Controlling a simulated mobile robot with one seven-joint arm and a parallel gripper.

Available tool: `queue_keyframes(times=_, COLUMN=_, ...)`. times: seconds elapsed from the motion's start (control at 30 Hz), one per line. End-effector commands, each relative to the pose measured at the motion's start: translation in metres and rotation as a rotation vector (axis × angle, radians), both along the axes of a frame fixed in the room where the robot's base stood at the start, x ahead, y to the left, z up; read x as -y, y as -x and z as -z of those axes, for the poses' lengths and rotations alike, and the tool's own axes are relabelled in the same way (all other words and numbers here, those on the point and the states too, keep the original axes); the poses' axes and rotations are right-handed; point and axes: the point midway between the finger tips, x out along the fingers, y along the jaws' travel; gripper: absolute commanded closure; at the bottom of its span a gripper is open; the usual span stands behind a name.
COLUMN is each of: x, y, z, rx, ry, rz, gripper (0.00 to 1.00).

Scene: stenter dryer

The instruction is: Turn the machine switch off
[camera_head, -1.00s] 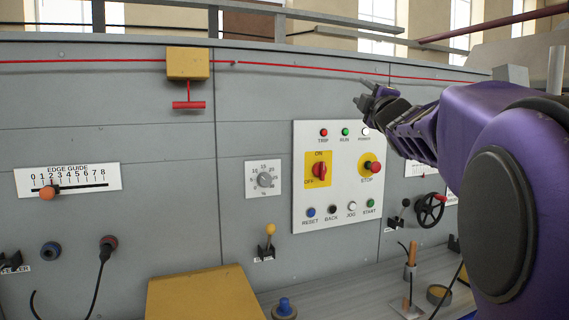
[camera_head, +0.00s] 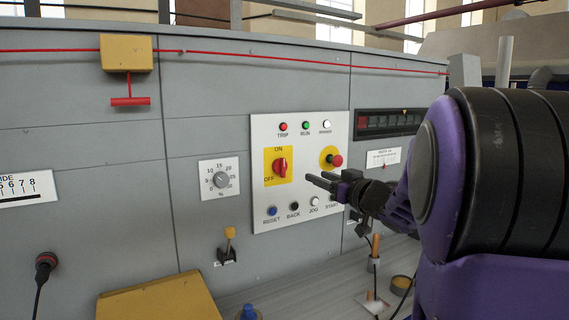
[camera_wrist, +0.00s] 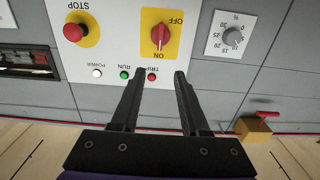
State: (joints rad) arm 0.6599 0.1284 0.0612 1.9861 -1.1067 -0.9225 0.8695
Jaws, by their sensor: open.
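The machine switch (camera_head: 281,167) is a red rotary knob on a yellow plate marked ON and OFF, on a white control panel (camera_head: 262,222). Its handle stands roughly upright, in line with the ON mark. In the wrist view the switch (camera_wrist: 160,37) appears upside down, beyond and roughly between my fingertips. My gripper (camera_head: 319,181) is open and empty, in front of the panel, right of the switch in the head view. In the wrist view my gripper (camera_wrist: 157,80) has its two fingers apart, with clear space between them and the knob. The gripper covers part of the panel's lower right.
A red stop button (camera_head: 335,160) sits right of the switch. Lamps line the panel's top and buttons its bottom. A percent dial (camera_head: 220,180) is to the left. A yellow box with a red pull handle (camera_head: 129,101) hangs upper left. A yellow block (camera_head: 160,300) stands below.

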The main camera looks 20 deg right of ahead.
Motion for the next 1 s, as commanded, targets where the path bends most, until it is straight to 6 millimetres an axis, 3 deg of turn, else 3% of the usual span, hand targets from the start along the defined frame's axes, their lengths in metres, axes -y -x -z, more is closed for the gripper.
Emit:
queue_keyframes(times=0.6, x=-0.025, y=-0.126, z=0.0, rx=0.001, ry=0.001, rz=-0.001, gripper=0.55)
queue_keyframes(times=0.8, x=-0.03, y=-0.152, z=-0.001, rx=0.002, ry=0.003, rz=0.0, gripper=0.55)
queue_keyframes(times=1.0, x=-0.031, y=-0.16, z=0.0, rx=0.002, ry=0.003, rz=0.002, gripper=0.55)
